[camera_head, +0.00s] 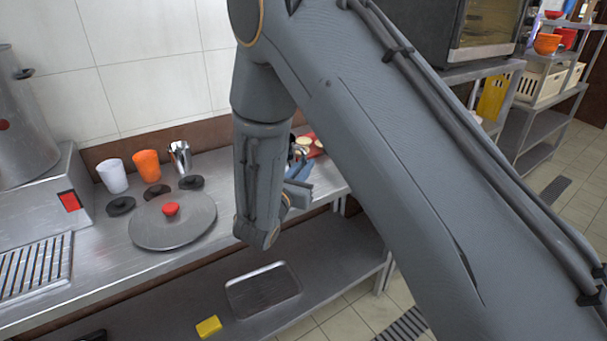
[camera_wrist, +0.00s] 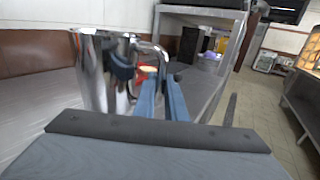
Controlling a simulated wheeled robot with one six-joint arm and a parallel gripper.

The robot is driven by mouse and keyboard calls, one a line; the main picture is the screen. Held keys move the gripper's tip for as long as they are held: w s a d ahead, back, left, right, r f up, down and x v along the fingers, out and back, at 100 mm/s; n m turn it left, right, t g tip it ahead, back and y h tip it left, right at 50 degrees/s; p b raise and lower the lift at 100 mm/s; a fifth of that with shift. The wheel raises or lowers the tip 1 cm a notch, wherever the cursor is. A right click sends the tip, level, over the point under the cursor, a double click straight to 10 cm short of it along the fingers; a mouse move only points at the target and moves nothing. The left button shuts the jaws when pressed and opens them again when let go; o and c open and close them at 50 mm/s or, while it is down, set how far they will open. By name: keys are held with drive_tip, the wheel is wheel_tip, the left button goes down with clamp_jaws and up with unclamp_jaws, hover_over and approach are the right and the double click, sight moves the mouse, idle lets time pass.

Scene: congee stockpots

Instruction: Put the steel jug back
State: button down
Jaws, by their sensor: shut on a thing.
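The steel jug (camera_wrist: 95,75) is shiny and mirror-like in the wrist view, upright or nearly so, with its looped handle (camera_wrist: 152,47) on the right. My gripper (camera_wrist: 161,92) has its two blue fingers shut on the jug at the handle side. In the head view my gripper (camera_head: 299,180) is partly behind my arm, over the right part of the counter, and the held jug is mostly hidden there. I cannot tell whether the jug's base touches the counter.
In front lie a large lid (camera_head: 172,228) and small dark lids (camera_head: 121,206). A red board (camera_head: 318,150) with pale food lies behind my gripper.

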drive_tip(key=shift+f, duration=1.3)
drive_tip(key=shift+f, duration=0.1)
drive_tip(key=c, duration=1.8)
unclamp_jaws()
drive_tip(key=shift+r, duration=0.2)
drive_tip(key=b+v, duration=0.2)
drive_tip(key=v, duration=1)
drive_tip(key=shift+b, duration=0.3)
